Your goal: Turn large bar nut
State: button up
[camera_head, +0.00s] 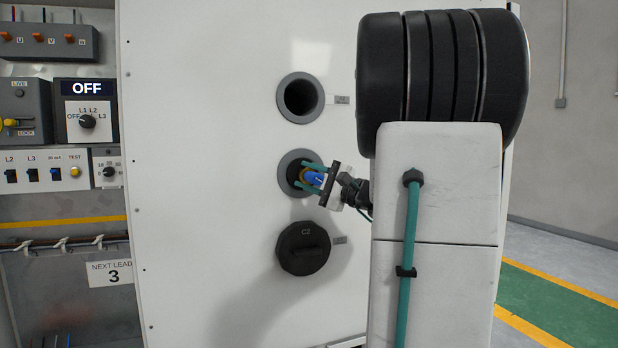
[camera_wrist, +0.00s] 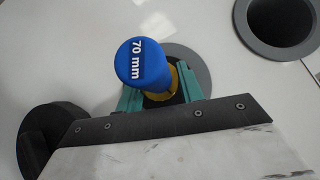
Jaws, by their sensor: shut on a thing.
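A blue cylinder marked "70 mm" (camera_wrist: 143,62) points out from the middle port (camera_wrist: 205,70) of a white panel. A yellow piece (camera_wrist: 159,96) sits behind it at the port; I take this for the large bar nut, but its shape is mostly hidden. My gripper (camera_head: 302,176) reaches the middle port, with its green fingers on either side of the yellow piece and shut on it. The blue cylinder (camera_head: 314,179) shows between the fingers in the head view. The inside of the port is largely hidden.
An open, empty round port (camera_head: 302,98) is above, and a black cap marked C2 (camera_head: 304,249) is below. The white panel (camera_head: 210,130) is flat around them. Switchgear with an OFF display (camera_head: 86,88) is at left. Open floor (camera_head: 555,300) lies at right.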

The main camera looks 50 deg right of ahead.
jog(key=m+t+h, duration=0.2)
jog(key=m, duration=0.2)
jog(key=m+t+h, duration=0.2)
jog(key=m, duration=0.2)
jog(key=shift+w+a+f, duration=0.1)
jog(key=shift+a+f, duration=0.05)
jog(key=shift+f, duration=0.05)
jog(key=m+h, duration=0.9)
jog(key=shift+m, duration=0.4)
jog(key=shift+m+h, duration=0.5)
jog(key=o, duration=1)
jog(key=v, duration=0.7)
jog(key=shift+s+a+f, duration=0.1)
jog(key=shift+s+f, duration=0.15)
jog(key=shift+s, duration=0.05)
